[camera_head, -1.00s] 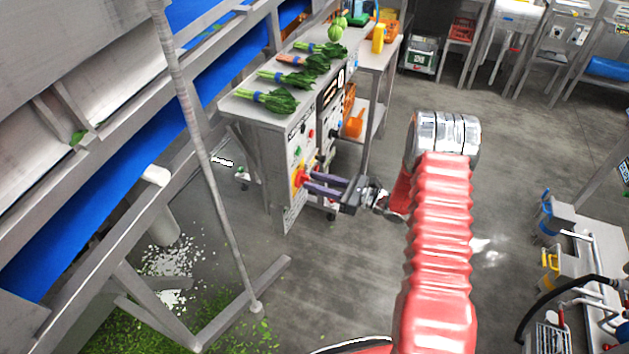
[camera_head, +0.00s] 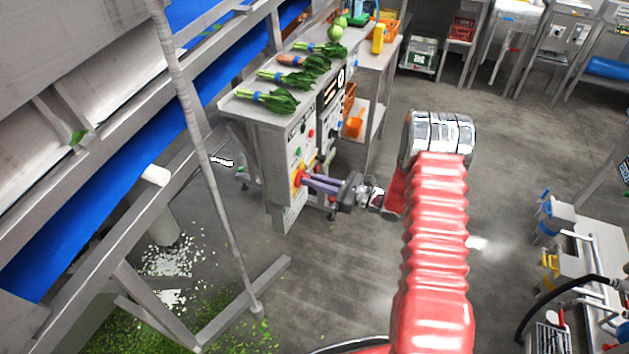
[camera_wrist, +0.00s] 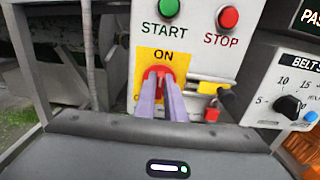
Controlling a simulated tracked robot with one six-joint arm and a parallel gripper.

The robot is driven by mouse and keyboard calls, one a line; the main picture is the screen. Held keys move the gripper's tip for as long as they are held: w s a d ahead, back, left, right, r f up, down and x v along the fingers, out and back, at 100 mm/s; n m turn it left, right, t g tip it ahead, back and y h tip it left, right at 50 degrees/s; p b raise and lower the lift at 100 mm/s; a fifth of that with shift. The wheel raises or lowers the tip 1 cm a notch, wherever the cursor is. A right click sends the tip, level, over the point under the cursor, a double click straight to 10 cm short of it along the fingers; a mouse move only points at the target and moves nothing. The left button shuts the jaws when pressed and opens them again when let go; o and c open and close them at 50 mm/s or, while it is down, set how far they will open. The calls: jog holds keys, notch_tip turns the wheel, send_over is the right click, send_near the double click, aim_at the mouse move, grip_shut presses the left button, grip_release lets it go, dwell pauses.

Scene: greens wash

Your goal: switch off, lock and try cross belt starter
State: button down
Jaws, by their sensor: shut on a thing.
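The starter panel (camera_head: 301,150) is on the near face of a grey cabinet. In the wrist view it has a green START button (camera_wrist: 168,20), a red STOP button (camera_wrist: 228,17) and a yellow switch plate (camera_wrist: 147,62) marked ON at the top. A red rotary handle (camera_wrist: 158,73) sits on the plate. My gripper (camera_wrist: 160,88) is shut on this handle, its purple fingers hiding much of it and the lower plate. A lettering fragment shows at the plate's left edge. A red padlock (camera_wrist: 211,113) hangs right of the plate, below a yellow piece (camera_wrist: 213,88).
Tied leafy bunches (camera_head: 267,99) lie on the cabinet top. A second panel with a BELTS dial (camera_wrist: 288,106) stands close on the right. A conveyor with a blue belt (camera_head: 130,160) and a slanted grey post (camera_head: 205,150) are at left. Floor is open right of the cabinet.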

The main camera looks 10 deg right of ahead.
dwell(0.3)
jog(key=shift+s, duration=0.1)
jog(key=n, duration=0.9)
jog(key=s+a+n, duration=0.1)
jog(key=n, duration=0.3)
jog(key=shift+f, duration=0.35)
jog(key=n, duration=0.5)
jog(key=shift+f, duration=0.3)
